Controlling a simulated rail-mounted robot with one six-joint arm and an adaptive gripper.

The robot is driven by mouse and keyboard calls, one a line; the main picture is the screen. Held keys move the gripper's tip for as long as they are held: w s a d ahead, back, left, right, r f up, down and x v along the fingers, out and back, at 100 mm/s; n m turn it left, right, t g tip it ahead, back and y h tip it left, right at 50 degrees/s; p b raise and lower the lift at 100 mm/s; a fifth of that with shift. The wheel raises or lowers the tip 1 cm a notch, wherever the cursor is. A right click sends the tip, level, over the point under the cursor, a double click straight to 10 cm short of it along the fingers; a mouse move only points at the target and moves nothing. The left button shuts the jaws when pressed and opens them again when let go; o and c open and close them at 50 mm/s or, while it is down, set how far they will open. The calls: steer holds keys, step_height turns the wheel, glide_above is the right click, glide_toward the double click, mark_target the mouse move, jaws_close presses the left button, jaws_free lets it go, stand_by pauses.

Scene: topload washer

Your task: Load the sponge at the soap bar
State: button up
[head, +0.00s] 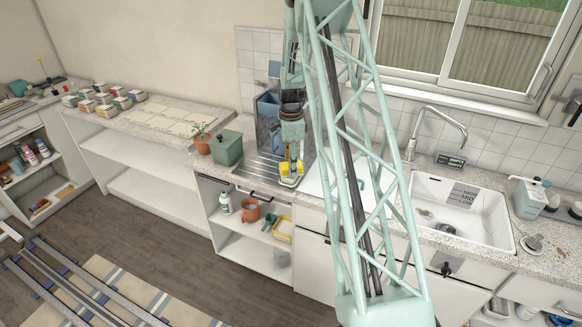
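My gripper (293,154) is in the head view, pointing down over the front of the steel drainboard beside the sink. Its fingers are small and dark, and I cannot tell whether they are open or shut. A yellow piece with a paler patch (290,178) is directly below the fingertips, near the counter's front edge. It looks like a sponge or a soap dish, and I cannot tell which, nor whether the fingers touch it. I cannot make out a separate soap bar for certain.
My lattice arm hides part of the counter. A white sink (508,224) with a curved tap (446,112) is at the right. A green box (226,148) and a potted plant (201,144) stand left of the drainboard. An orange pot (250,210) is on the open shelf below.

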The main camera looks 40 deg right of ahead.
stand_by(0.4)
steer(key=shift+r+p, duration=1)
steer(key=shift+r, duration=2.45)
steer(key=a+f+n+b, duration=0.1)
steer(key=a+n, duration=0.1)
steer(key=a, duration=0.1)
steer(key=w+a+f+n+b, duration=0.1)
steer(key=a+f, duration=0.1)
steer(key=a, duration=0.2)
steer(key=w+a+f+n+b, duration=0.1)
steer(key=a+f+n, duration=0.1)
steer(key=a, duration=0.2)
steer(key=shift+w+a+n, duration=0.1)
steer(key=shift+w+n, duration=0.05)
steer(key=shift+n, duration=0.15)
steer(key=s+a+f+n+b, duration=0.1)
steer(key=a+f+n+b, duration=0.2)
steer(key=a+n, duration=0.3)
steer(key=s+a+f+n+b, duration=0.2)
steer(key=a+f+n+b, duration=0.2)
steer(key=a, duration=1.2)
steer(key=s+a+f+n+b, duration=0.2)
steer(key=a+f+n, duration=0.4)
steer(key=a, duration=0.5)
steer(key=n+b, duration=0.1)
steer(key=n, duration=0.1)
steer(key=shift+n+b, duration=0.3)
steer(key=shift+b, duration=0.1)
